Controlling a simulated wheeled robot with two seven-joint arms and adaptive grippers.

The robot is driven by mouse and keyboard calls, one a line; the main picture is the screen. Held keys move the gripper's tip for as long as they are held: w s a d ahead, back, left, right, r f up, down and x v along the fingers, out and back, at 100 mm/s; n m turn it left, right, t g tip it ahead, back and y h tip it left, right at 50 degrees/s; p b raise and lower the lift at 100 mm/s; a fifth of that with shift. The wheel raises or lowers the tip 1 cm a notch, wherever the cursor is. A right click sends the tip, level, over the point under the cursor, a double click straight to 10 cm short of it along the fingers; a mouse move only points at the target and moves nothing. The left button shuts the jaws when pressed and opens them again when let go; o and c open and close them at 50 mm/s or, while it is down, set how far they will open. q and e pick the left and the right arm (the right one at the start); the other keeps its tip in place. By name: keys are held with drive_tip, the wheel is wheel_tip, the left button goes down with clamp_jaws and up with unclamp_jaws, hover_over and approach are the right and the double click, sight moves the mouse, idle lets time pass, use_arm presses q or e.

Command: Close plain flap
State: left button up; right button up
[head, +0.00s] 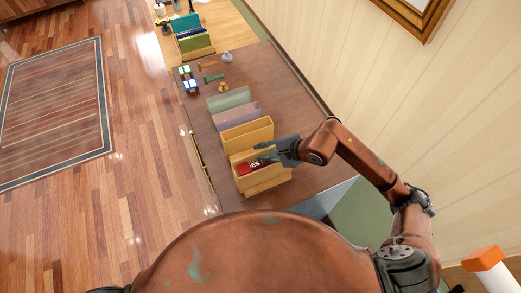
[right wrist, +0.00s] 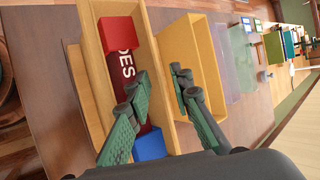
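A light wooden box (head: 268,182) stands at the near end of the long table; it also shows in the right wrist view (right wrist: 92,70). Inside it lies a dark red panel with white letters (right wrist: 122,65), with a red block (right wrist: 117,35) and a blue block (right wrist: 149,146) at its ends. A second wooden box (head: 247,135) stands just behind; it also shows in the right wrist view (right wrist: 192,45). I cannot tell which board is the plain flap. My right gripper (head: 265,154) is open over the near box; its fingers (right wrist: 158,82) are apart around the box's side wall.
Translucent green (head: 230,99) and purple (head: 236,116) boxes stand farther along the brown table (head: 315,165). Small tools and blocks (head: 190,85) lie beyond, then a file holder (head: 197,48). A wall runs along the right. Floor is open on the left.

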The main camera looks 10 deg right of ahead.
drive_tip(key=shift+c, duration=0.2)
drive_tip(key=shift+d, duration=0.1)
clamp_jaws()
drive_tip(key=b, duration=0.3)
drive_tip(key=shift+s+f+t+y+b, duration=0.1)
drive_tip(key=shift+f+t+y+b, duration=0.2)
drive_tip(key=shift+f+t, duration=0.1)
drive_tip(key=shift+r+b, duration=0.1)
drive_tip(key=shift+b, duration=0.25)
drive_tip(key=shift+s, duration=0.1)
drive_tip(key=shift+r, duration=0.1)
drive_tip(key=shift+c, duration=2.2)
unclamp_jaws()
